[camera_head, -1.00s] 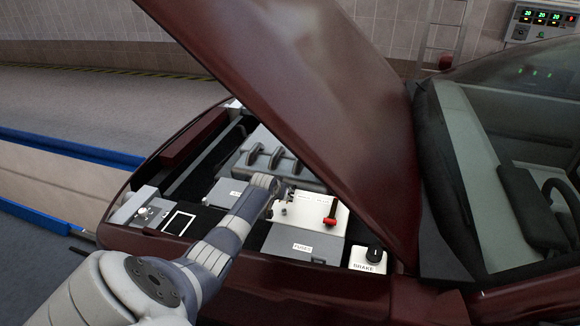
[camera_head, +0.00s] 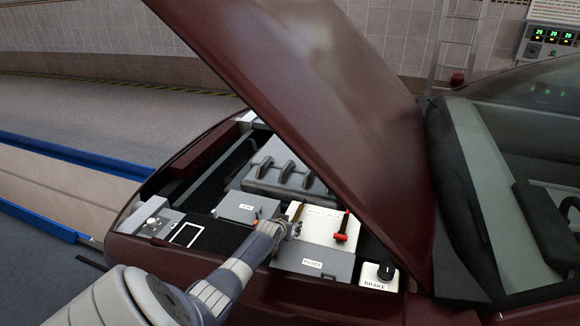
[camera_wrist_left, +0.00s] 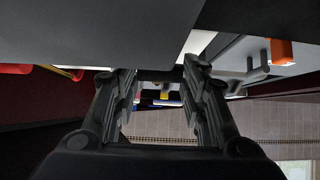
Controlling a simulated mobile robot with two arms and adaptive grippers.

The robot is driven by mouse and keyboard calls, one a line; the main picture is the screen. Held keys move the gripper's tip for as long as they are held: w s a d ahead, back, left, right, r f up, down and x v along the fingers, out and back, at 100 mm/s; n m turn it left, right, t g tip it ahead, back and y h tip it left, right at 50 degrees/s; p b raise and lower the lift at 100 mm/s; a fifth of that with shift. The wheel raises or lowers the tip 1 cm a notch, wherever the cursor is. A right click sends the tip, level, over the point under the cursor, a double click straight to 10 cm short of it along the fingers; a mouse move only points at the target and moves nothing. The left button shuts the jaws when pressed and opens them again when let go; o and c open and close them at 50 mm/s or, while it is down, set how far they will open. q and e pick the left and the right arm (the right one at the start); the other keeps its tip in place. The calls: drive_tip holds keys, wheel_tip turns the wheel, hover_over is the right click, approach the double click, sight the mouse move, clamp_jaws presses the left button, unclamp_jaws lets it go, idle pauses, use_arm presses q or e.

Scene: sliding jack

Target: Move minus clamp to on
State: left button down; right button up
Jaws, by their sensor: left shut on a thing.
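The white-topped battery box (camera_head: 318,224) sits in the open engine bay in the head view. A red clamp (camera_head: 342,230) stands on its right part. A small dark brass-coloured upright piece (camera_head: 298,212) shows at its left part, right by my left gripper (camera_head: 290,226); I take it for the minus clamp. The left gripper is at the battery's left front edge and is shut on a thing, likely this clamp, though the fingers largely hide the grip. In the left wrist view the fingers (camera_wrist_left: 158,85) stand parted, and the held part is not clear. My right gripper is not in view.
The raised hood (camera_head: 310,110) hangs over the bay.

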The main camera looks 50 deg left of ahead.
use_arm(q)
drive_tip(key=shift+s+d+f, duration=0.15)
drive_tip(key=shift+s+f, duration=0.1)
drive_tip(key=shift+f, duration=0.2)
drive_tip(key=c, duration=1)
unclamp_jaws()
drive_tip(key=shift+o, duration=0.2)
drive_tip(key=shift+w+r, duration=0.1)
drive_tip(key=shift+r, duration=0.1)
drive_tip(key=shift+r, duration=0.1)
drive_tip(key=shift+v, duration=5.95)
